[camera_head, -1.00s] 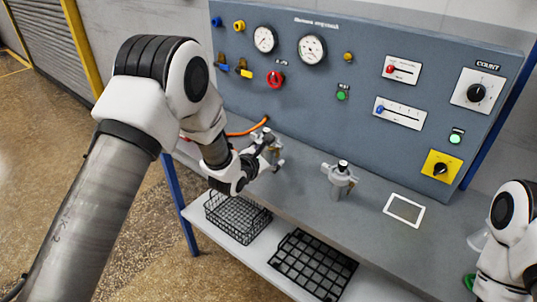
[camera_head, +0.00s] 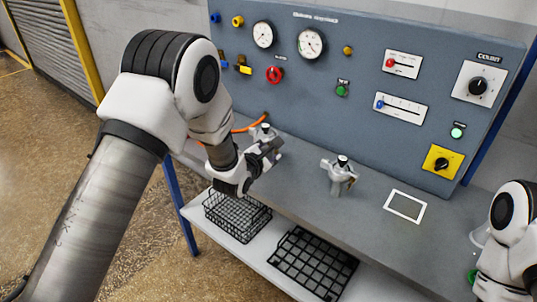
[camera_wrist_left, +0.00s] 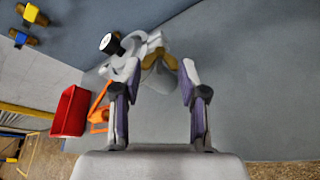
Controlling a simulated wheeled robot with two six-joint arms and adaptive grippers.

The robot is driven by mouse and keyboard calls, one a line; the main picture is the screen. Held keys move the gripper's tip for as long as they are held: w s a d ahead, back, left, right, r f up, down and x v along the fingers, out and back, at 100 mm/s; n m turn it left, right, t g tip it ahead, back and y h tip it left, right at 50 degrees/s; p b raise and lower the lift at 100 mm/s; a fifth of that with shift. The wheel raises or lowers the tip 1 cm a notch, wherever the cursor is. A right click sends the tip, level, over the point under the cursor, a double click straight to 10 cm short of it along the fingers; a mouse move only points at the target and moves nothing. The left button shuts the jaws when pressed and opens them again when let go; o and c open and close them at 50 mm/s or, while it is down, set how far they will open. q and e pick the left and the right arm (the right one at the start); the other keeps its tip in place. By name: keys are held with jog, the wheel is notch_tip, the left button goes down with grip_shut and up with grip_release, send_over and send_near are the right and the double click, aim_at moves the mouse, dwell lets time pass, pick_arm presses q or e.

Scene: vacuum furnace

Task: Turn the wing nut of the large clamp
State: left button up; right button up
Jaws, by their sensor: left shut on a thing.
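A grey metal clamp (camera_head: 264,130) with a black-topped post stands on the bench at the orange hose, partly covered by my left gripper (camera_head: 268,150). In the left wrist view the clamp's pale body and black knob (camera_wrist_left: 109,43) show just beyond my left gripper (camera_wrist_left: 160,75). The wing nut is hard to make out in the head view. A second grey clamp (camera_head: 340,177) stands upright further right on the bench, untouched. My right gripper is out of view.
The blue-grey control panel (camera_head: 370,60) with gauges and knobs rises behind the bench (camera_head: 310,200). The orange hose (camera_wrist_left: 100,108) and a red box (camera_wrist_left: 70,112) lie left in the wrist view. Wire baskets (camera_head: 236,216) (camera_head: 313,262) occupy the lower shelf.

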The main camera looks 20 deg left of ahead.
pick_arm(q)
jog(key=m+b, duration=0.1)
jog(key=m+t+y+b, duration=0.1)
jog(key=b, duration=0.1)
jog(key=shift+d+f+m, duration=0.1)
jog(key=shift+f+m, duration=0.3)
jog(key=m+t+b, duration=0.1)
jog(key=m+b, duration=0.1)
jog(key=b, duration=0.1)
jog(key=shift+f+m+y, duration=0.1)
jog(key=shift+m+y, duration=0.3)
jog(key=shift+m+t+b, duration=0.7)
jog(key=shift+m+b, duration=0.6)
jog(key=shift+b, duration=0.25)
jog(key=o, duration=1.2)
jog(key=shift+c, duration=0.2)
jog(key=shift+s, duration=0.1)
